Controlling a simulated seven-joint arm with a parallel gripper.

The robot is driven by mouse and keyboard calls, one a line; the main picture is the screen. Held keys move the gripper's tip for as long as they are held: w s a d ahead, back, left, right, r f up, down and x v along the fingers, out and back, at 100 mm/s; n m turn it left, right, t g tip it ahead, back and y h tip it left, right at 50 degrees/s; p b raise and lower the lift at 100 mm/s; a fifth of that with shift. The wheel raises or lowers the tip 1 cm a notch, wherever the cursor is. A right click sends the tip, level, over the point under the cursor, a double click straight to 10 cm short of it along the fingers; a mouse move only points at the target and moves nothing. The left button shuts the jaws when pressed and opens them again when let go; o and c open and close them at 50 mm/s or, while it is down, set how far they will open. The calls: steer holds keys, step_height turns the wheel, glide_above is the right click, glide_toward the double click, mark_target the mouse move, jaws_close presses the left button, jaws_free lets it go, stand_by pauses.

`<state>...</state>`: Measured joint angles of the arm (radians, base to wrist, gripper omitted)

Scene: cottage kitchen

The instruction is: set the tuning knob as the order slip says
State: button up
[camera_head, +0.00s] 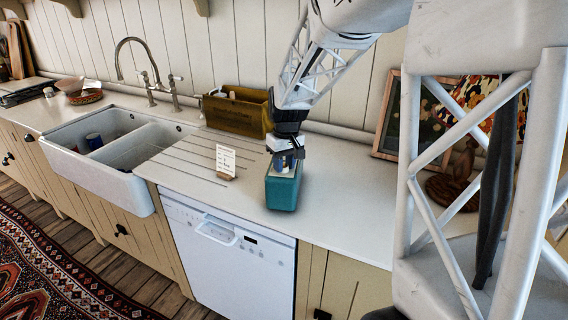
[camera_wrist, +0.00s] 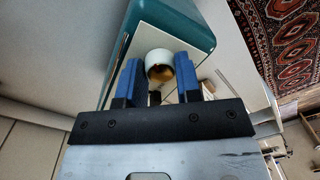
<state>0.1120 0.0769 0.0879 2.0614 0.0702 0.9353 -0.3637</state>
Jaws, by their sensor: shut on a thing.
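A teal radio (camera_head: 283,192) stands on the counter right of the sink's drainer grooves. My gripper (camera_head: 287,158) reaches down onto it from above. In the wrist view the teal casing (camera_wrist: 178,16) frames a shiny pale panel. A round knob with a white rim and brownish centre (camera_wrist: 159,62) sits between my blue fingers (camera_wrist: 158,80), which are shut on it. I cannot make out a pointer or scale marks. The order slip (camera_head: 226,160) stands upright in a small holder left of the radio; its writing is too small to read.
A wooden box (camera_head: 236,112) stands behind the radio against the wall. A double white sink (camera_head: 110,150) with a tall tap lies to the left. A framed picture (camera_head: 390,125) leans at the right. The counter right of the radio is clear.

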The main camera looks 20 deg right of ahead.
mark_target(286, 166)
steer(key=shift+m, duration=3)
steer(key=o, duration=0.9)
steer(key=shift+s+d+r, duration=0.1)
steer(key=shift+r, duration=1.85)
steer(key=shift+d+r, duration=0.1)
steer(key=shift+r, duration=1.85)
steer(key=shift+s, duration=0.1)
